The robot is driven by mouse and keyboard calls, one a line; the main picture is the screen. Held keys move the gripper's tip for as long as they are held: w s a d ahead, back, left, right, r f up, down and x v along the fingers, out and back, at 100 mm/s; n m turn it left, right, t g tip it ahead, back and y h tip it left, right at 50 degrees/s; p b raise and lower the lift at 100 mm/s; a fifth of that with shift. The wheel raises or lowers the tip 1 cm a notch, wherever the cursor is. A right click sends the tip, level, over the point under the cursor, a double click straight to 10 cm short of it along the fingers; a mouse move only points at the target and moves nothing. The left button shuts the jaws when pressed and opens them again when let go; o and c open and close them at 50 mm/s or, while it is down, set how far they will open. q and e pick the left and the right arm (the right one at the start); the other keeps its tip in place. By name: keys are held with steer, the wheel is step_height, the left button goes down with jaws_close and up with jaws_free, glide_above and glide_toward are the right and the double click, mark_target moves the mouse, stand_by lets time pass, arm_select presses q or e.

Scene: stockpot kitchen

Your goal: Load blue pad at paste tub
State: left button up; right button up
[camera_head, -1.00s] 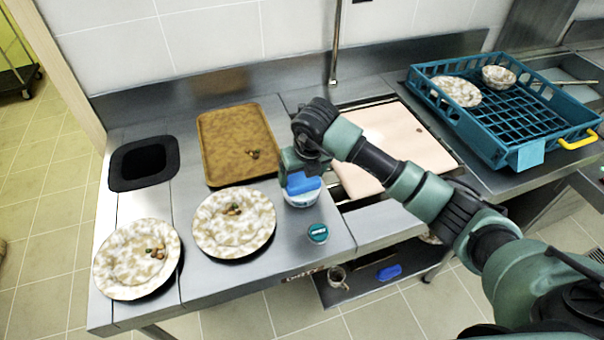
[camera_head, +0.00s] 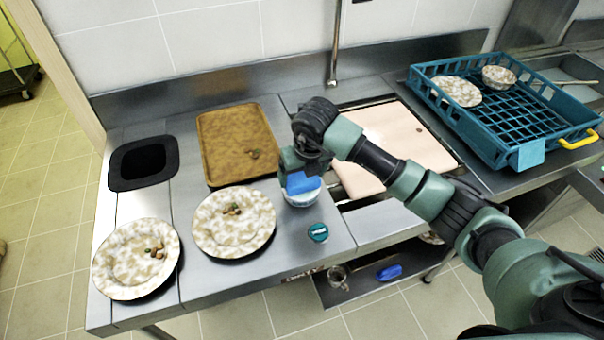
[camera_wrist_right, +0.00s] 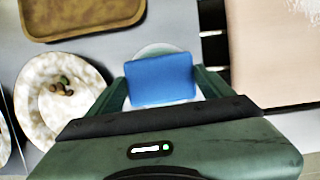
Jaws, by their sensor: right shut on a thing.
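My right gripper (camera_head: 301,178) is shut on a blue pad (camera_head: 303,183), pointing down. The pad also shows in the right wrist view (camera_wrist_right: 160,80), between the two fingers of the gripper (camera_wrist_right: 163,92). The paste tub (camera_head: 303,198), a round white tub, stands on the steel counter directly below the pad. The pad covers most of its opening, and I cannot tell how deep the pad sits in it. A teal lid (camera_head: 318,232) lies on the counter in front of the tub. My left gripper is not in view.
Two patterned plates with food scraps, one nearer the tub (camera_head: 210,236) and one at the left (camera_head: 112,272), lie on the counter. A brown tray (camera_head: 222,135), a black-rimmed opening (camera_head: 118,175), a sink with a pale board (camera_head: 415,150) and a teal dish rack (camera_head: 480,143) surround them.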

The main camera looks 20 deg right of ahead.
mark_target(302, 178)
steer(key=shift+s, duration=0.1)
steer(key=shift+r+p, duration=2.05)
steer(key=shift+r, duration=1.45)
